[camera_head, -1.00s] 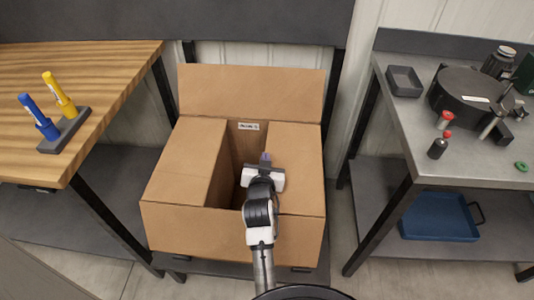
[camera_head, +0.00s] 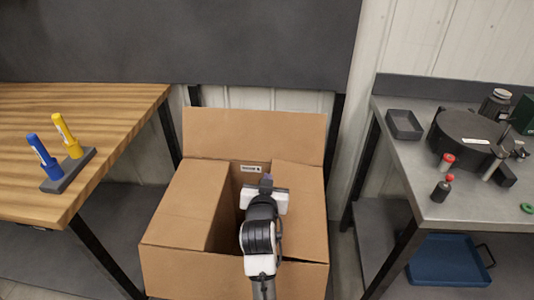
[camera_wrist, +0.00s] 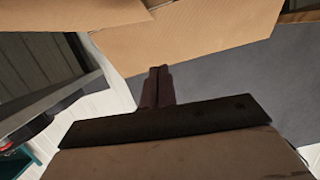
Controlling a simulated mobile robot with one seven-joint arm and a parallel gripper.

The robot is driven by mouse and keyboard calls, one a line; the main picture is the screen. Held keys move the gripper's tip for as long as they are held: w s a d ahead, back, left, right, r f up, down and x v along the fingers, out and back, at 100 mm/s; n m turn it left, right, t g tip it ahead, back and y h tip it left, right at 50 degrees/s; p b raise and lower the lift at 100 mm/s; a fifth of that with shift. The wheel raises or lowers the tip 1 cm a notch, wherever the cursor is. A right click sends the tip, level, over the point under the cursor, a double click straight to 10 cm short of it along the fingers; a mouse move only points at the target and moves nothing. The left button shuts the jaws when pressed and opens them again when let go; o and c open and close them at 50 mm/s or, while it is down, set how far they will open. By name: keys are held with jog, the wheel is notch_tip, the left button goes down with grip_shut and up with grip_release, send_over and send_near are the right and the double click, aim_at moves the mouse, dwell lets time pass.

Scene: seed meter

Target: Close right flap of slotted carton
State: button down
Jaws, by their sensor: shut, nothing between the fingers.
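The slotted carton (camera_head: 190,268) stands open at the middle of the head view. Its back flap (camera_head: 253,135) stands up at the far side. The left flap (camera_head: 187,205) and the right flap (camera_head: 304,205) both lie folded inward, with a dark gap between them. My gripper (camera_head: 267,180) is over the inner edge of the right flap, near the gap. Its fingers are together and empty; they also show in the wrist view (camera_wrist: 157,88), with cardboard beyond them. I cannot tell whether they touch the flap. My arm hides part of the carton's front.
A wooden bench (camera_head: 90,110) with a blue and a yellow marker in a holder (camera_head: 68,172) is at left. A metal bench (camera_head: 460,205) at right carries a black round device (camera_head: 470,133), a small tray (camera_head: 404,124) and small bottles. A blue tray (camera_head: 448,262) sits below it.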

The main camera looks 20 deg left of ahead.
notch_tip(320, 180, up, 10)
jog(key=w+d+r+m+g+h+p, duration=0.2)
jog(key=w+d+r+h, duration=0.4)
jog(key=d+r, duration=0.35)
jog(key=s+a+f+n+g+y, duration=0.1)
jog(key=s+a+f+g+y, duration=0.1)
jog(key=s+a+f+g, duration=0.25)
jog(key=s+a+f+n+g+y, duration=0.1)
jog(key=s+a+f+n+g, duration=0.15)
jog(key=f+g, duration=0.4)
jog(key=shift+m+t, duration=0.35)
jog(key=shift+t, duration=0.35)
jog(key=x, duration=0.4)
jog(key=s+b+x, duration=0.1)
jog(key=x, duration=0.3)
jog(key=b+x, duration=0.1)
jog(key=x, duration=0.3)
jog(key=shift+s+d+f, duration=0.3)
jog(key=shift+f, duration=0.4)
jog(key=shift+a+f, duration=0.1)
jog(key=shift+f, duration=0.4)
jog(key=shift+w, duration=0.1)
